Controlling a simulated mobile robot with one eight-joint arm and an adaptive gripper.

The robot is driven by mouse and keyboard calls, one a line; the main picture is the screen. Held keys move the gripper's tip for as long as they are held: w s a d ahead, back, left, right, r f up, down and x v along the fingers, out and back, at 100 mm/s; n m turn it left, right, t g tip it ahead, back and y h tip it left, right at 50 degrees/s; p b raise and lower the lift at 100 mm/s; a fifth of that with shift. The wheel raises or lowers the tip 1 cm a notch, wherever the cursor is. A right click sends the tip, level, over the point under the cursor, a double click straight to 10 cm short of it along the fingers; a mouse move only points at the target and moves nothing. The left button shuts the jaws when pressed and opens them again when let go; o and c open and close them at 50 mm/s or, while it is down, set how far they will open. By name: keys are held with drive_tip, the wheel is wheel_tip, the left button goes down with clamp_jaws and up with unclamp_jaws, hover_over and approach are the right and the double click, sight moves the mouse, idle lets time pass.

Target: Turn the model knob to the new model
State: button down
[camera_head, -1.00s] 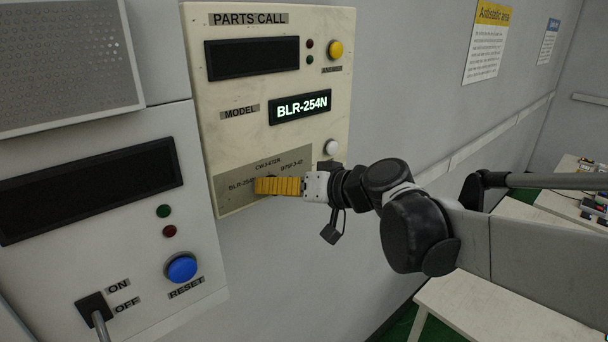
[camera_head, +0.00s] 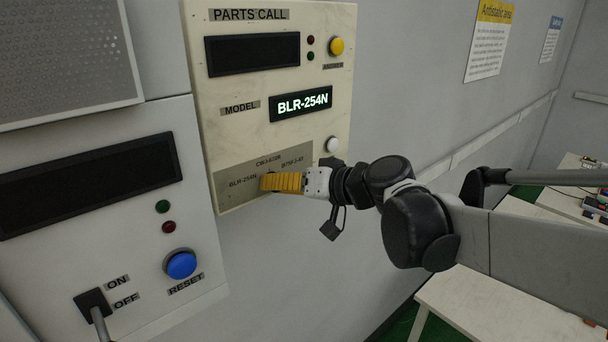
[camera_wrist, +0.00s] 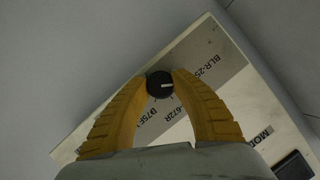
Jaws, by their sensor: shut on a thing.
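The model knob (camera_wrist: 160,85) is a round black knob with a pale pointer mark, seen between my fingertips in the wrist view. My gripper (camera_wrist: 160,83) has its yellow fingers shut on it from both sides. In the head view my gripper (camera_head: 264,182) reaches the lower plate (camera_head: 225,197) of the parts call panel (camera_head: 228,95) from the right, and its fingers hide the knob. Model labels, including BLR-254N (camera_head: 243,182), are printed around the knob. The lit model display (camera_head: 301,104) reads BLR-254N.
A white button (camera_head: 332,146) sits just above my wrist, and a yellow button (camera_head: 337,46) is higher up. A second panel with a blue reset button (camera_head: 181,264) and an on/off switch (camera_head: 92,304) stands at left. A pale table (camera_head: 500,310) is at lower right.

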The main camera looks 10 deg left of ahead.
drive_tip(key=m+g+y+b, duration=0.1)
drive_tip(key=m+y+b, duration=0.1)
drive_tip(key=m+b, duration=0.2)
drive_tip(key=shift+f, duration=0.15)
drive_tip(key=m+y+b, duration=0.2)
drive_tip(key=m+b, duration=0.1)
drive_tip(key=m, duration=0.1)
drive_tip(key=shift+m, duration=0.3)
drive_tip(key=shift+r+y+b, duration=0.2)
drive_tip(key=shift+y+b, duration=0.1)
drive_tip(key=c, duration=1.1)
unclamp_jaws()
drive_tip(key=shift+a, duration=0.1)
drive_tip(key=v, duration=1.2)
